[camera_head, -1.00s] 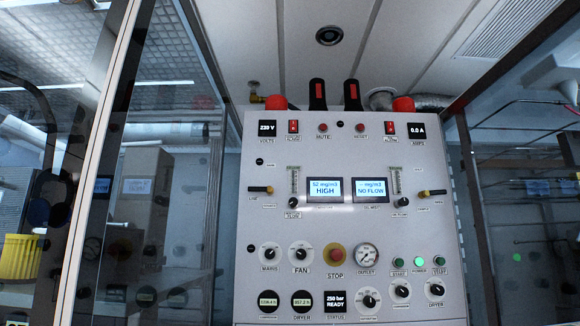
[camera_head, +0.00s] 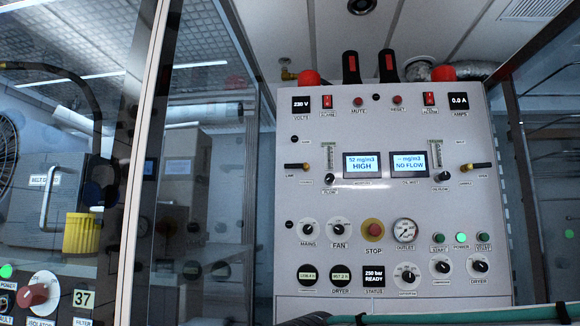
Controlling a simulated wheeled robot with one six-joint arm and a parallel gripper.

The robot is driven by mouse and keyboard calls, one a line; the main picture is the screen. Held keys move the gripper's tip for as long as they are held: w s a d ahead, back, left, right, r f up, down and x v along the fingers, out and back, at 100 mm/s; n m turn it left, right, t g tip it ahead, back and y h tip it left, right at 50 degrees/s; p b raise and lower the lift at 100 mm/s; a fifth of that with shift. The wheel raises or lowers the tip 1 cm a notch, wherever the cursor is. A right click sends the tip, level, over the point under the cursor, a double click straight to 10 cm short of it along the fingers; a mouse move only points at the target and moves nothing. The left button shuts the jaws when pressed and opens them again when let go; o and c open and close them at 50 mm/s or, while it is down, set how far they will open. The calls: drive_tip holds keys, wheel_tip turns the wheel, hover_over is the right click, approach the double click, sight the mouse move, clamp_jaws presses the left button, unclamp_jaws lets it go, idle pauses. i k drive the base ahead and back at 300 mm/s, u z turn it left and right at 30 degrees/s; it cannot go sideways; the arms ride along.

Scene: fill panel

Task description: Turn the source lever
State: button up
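A light grey control panel (camera_head: 345,212) faces me, upright. Two small black-and-yellow levers sit on it, both about horizontal: a left lever (camera_head: 297,166) and a right lever (camera_head: 478,165). Small labels surround each, too small to read surely, so I cannot tell which is the source lever. Between them, two displays show a HIGH reading (camera_head: 362,165) and NO FLOW (camera_head: 409,164). My gripper is not in view.
Below are several black knobs, a red stop button (camera_head: 373,228) and a gauge (camera_head: 405,231). A glass partition with a metal post (camera_head: 147,160) stands on the left. A teal hose (camera_head: 450,315) crosses the bottom right edge.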

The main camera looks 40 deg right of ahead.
sight(306, 166)
drive_tip(key=z, duration=1.55)
drive_tip(key=k, duration=0.75)
drive_tip(key=u, duration=1.05)
drive_tip(key=i, duration=0.5)
